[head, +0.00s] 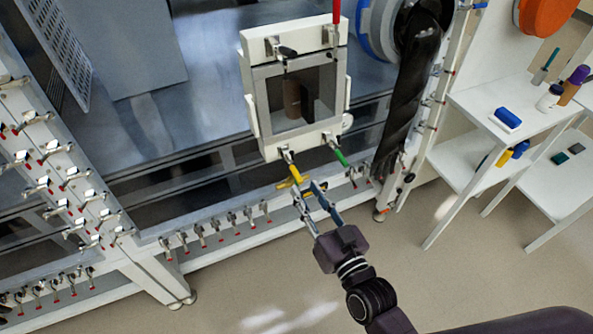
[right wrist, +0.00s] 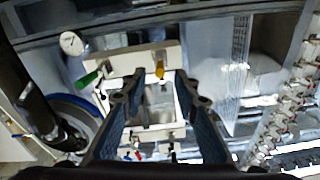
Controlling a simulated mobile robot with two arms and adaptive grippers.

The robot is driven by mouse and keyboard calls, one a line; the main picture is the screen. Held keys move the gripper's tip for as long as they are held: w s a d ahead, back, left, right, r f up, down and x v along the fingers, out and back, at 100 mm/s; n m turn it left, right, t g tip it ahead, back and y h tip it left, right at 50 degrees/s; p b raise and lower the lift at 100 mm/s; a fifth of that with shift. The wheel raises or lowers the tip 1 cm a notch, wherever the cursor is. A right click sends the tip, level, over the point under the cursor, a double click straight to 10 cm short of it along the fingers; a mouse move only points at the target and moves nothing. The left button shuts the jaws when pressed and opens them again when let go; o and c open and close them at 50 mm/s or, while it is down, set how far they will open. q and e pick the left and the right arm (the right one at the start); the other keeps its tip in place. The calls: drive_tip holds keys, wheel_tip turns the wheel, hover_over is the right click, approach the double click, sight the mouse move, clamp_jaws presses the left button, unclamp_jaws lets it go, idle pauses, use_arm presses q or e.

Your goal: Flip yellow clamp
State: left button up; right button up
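The yellow clamp (head: 293,173) hangs at the lower left edge of the white-framed window hatch (head: 252,100). Its yellow handle also shows in the right wrist view (right wrist: 159,70), between my fingertips in the picture. My right gripper (head: 308,187) is open, with its two fingers apart just below and beside the yellow handle. In the right wrist view the gripper (right wrist: 158,82) looks empty, and I cannot tell whether a finger touches the handle. My left gripper is not in view.
A green-handled clamp (head: 341,157) sits close to the right of the yellow one. A black-handled clamp (head: 287,51) and a red handle (head: 336,12) are at the hatch top. A black glove (head: 410,80) hangs to the right. Small clamps line the lower rail (head: 225,238).

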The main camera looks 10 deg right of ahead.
sight(293, 169)
drive_tip(key=p+x, duration=0.1)
drive_tip(key=x, duration=0.5)
drive_tip(key=shift+w, duration=0.15)
clamp_jaws()
drive_tip(key=shift+f, duration=0.1)
